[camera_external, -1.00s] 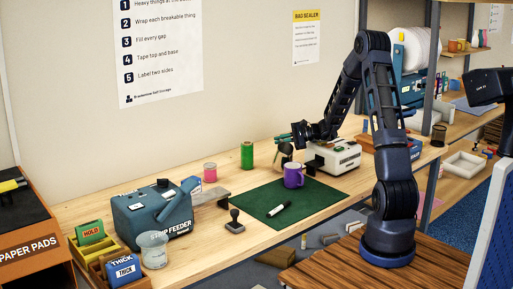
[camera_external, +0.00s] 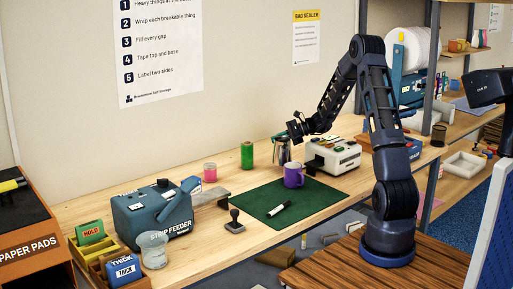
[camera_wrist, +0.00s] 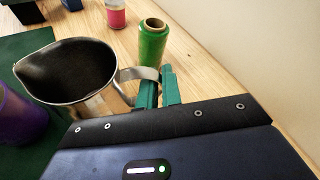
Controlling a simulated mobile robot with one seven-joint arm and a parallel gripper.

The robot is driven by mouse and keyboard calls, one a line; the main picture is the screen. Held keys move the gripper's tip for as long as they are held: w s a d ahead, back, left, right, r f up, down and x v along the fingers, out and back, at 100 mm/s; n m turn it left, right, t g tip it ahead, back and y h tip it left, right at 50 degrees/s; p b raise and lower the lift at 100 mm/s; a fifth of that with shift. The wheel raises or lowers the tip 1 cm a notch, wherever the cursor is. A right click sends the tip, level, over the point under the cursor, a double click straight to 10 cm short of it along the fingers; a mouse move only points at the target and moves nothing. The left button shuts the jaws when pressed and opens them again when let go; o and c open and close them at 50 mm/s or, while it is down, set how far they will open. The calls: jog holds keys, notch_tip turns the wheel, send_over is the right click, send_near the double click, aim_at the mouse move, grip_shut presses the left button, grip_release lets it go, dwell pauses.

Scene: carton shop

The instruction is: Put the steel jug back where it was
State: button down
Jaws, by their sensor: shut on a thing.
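The steel jug (camera_wrist: 88,97) is in the left of the wrist view, its open mouth facing up and its spout at upper left. My gripper (camera_wrist: 160,88) has its green fingers shut on the jug's handle. In the external view the jug (camera_external: 284,153) is partly hidden behind the purple mug, and my gripper (camera_external: 279,140) is at it. I cannot tell whether the jug's base touches the bench.
A purple mug (camera_external: 293,175) stands on the green mat (camera_external: 315,196), close in front of the jug. A white sealer (camera_external: 333,155) stands to the right. Bare bench lies by the wall.

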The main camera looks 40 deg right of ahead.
jog(key=shift+a, duration=0.1)
jog(key=a+r, duration=0.2)
jog(key=a, duration=1.4)
jog(key=s+a+g, duration=0.1)
jog(key=s+a, duration=0.3)
jog(key=a, duration=0.6)
jog(key=s+a+r+n+g+y, duration=0.1)
jog(key=s+a, duration=0.4)
jog(key=a, duration=0.5)
jog(key=s+a+r+n, duration=0.1)
jog(key=s+a, duration=0.3)
jog(key=a, duration=0.6)
jog(key=shift+s+a+g, duration=0.35)
jog(key=shift+g, duration=0.05)
jog(key=s+a+f+n+g+y, duration=0.1)
jog(key=s+a+n+g+y, duration=0.15)
jog(key=s+a, duration=1.45)
jog(key=shift+n+g+h, duration=0.25)
jog(key=shift+h, duration=0.2)
jog(key=shift+w+a+f, duration=0.1)
jog(key=shift+w+f, duration=0.05)
jog(key=shift+f, duration=1.75)
jog(key=shift+w+a+f, duration=0.1)
jog(key=shift+f, duration=1.75)
